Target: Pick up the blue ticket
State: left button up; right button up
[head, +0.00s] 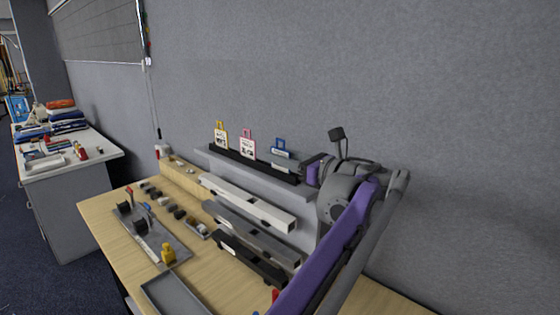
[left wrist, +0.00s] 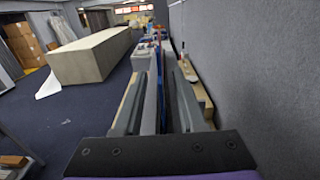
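The blue ticket (head: 280,145) stands in a dark slotted rack (head: 232,158) on the wall ledge, at the right end of the row. My left gripper (head: 284,160) is at this ticket, with a grey finger across its lower front in the head view. In the left wrist view, the two fingers of my left gripper (left wrist: 155,105) are apart. A thin blue edge (left wrist: 160,62), seemingly the ticket seen edge-on, shows between them. I cannot tell whether either finger touches it. My right gripper is in neither view.
A yellow ticket (head: 221,133) and a pink ticket (head: 247,145) stand left of the blue one. Below are a white bar (head: 245,202), dark bars and a grey tray (head: 174,296) on the wooden table (head: 105,228). The grey wall (head: 330,70) is close behind the rack.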

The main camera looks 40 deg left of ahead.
pick_arm(q)
jog(key=shift+w+a, duration=0.1)
jog(key=shift+a, duration=0.3)
jog(key=shift+d, duration=0.1)
jog(key=shift+c, duration=0.3)
grip_shut()
notch_tip(320, 180, up, 10)
jog(key=shift+p, duration=0.8)
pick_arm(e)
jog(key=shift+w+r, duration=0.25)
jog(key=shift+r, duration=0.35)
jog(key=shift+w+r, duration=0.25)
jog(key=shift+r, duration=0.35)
